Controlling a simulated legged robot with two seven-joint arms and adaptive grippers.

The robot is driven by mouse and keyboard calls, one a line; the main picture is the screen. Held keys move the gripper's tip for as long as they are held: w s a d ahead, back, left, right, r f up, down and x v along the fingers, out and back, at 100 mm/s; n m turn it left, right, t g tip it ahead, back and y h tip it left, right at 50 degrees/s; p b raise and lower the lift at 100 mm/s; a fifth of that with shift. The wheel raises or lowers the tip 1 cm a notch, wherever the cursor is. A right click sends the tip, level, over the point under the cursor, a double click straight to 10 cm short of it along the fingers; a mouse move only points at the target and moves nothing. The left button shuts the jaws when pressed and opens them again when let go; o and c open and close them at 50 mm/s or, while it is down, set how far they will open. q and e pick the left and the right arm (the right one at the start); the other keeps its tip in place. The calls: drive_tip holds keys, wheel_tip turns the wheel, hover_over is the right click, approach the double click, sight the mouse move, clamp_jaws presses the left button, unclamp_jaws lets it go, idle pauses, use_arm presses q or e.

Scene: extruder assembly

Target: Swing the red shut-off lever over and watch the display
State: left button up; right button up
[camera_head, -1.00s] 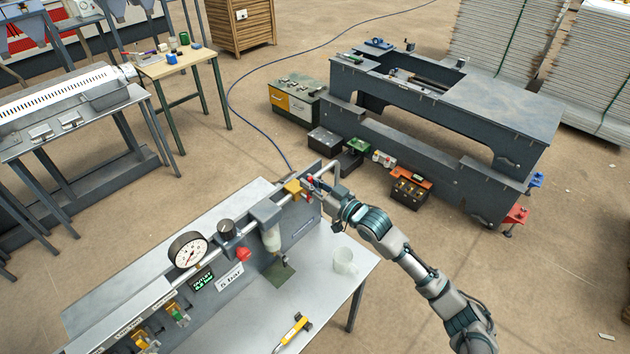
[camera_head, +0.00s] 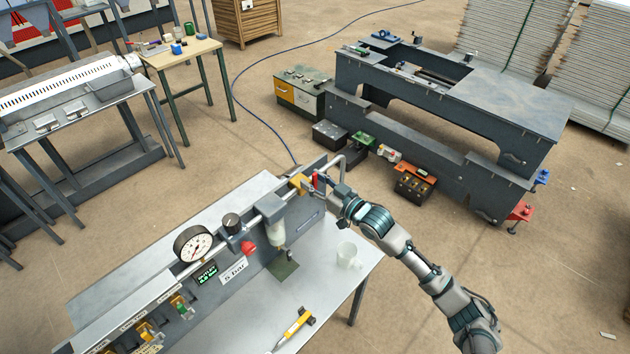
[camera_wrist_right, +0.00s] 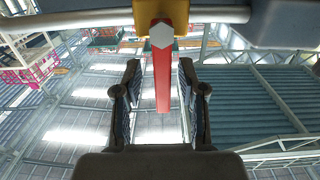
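The red shut-off lever (camera_head: 315,181) stands about upright beside its yellow valve body (camera_head: 299,184) at the pipe's right end. In the right wrist view the lever (camera_wrist_right: 162,85) hangs from the yellow body (camera_wrist_right: 160,14) between the fingers of my right gripper (camera_wrist_right: 161,68). A gap shows on each side, so the gripper is open around the lever. In the head view my right gripper (camera_head: 322,193) is at the lever and partly hides it. The dark display (camera_head: 206,275) shows green text, too small to read surely. My left gripper is out of view.
A round gauge (camera_head: 192,244), a red knob (camera_head: 248,248) and a "5 bar" label (camera_head: 234,270) are along the panel. A clear mug (camera_head: 348,256) and a yellow-handled tool (camera_head: 295,328) are on the bench (camera_head: 250,322). Bare bench lies between them.

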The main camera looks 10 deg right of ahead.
drive_tip(key=shift+s+r, duration=0.15)
drive_tip(key=shift+r, duration=0.1)
drive_tip(key=shift+s+d, duration=0.25)
drive_tip(key=shift+s, duration=0.05)
drive_tip(key=v, duration=1.1)
drive_tip(key=shift+f, duration=0.25)
